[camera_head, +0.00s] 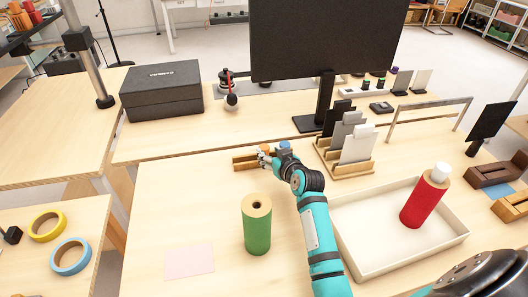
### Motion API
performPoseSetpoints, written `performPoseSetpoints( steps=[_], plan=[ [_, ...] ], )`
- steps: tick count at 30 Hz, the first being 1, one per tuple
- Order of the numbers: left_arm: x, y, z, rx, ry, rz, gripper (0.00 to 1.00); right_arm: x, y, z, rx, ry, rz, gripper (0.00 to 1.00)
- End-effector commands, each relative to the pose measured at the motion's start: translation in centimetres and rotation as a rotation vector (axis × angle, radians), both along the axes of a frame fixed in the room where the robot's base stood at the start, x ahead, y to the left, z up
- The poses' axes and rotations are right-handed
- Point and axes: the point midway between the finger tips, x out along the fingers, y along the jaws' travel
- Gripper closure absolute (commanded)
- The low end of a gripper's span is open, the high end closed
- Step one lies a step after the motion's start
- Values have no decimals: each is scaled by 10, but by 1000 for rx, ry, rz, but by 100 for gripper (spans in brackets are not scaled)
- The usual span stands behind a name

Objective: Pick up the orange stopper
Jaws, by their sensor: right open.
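A small orange piece (265,147), which looks like the orange stopper, shows at the right part of a low wooden rack (243,163) near the back of the front table. My right gripper (263,156) is at the end of the teal arm, right at the orange piece, and covers part of it and of the rack. The gripper is open. It is too small in view to tell whether its fingers touch the orange piece. My left gripper is not in view.
A green tube (257,229) with a hole on top stands left of my arm. A pink sheet (189,261) lies beside it. A white tray (373,267) holds a red tube (418,205) with a white top. A card holder (343,171) stands right of the gripper, below a monitor (322,40).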

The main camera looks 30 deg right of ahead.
Motion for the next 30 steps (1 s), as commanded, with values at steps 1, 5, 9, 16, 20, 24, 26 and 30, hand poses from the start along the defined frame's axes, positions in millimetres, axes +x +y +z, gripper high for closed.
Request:
performPoseSetpoints(
  steps=[1,5,9,16,20,24,26,30],
  plan=[
    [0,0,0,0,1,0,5,3,0,-1,1,0,0,54],
    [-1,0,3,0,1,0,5,18,0,-3,4,0,0,54],
    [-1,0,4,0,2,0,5,38,-1,-11,1,1,1,54],
    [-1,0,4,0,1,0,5,51,-3,-16,0,0,0,54],
    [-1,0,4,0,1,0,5,50,-2,-16,-1,0,0,54],
    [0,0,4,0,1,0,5,50,-2,-16,0,0,0,68],
    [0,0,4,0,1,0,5,50,-2,-16,0,0,0,76],
    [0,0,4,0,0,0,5,50,-2,-16,0,1,0,94]
  ],
)
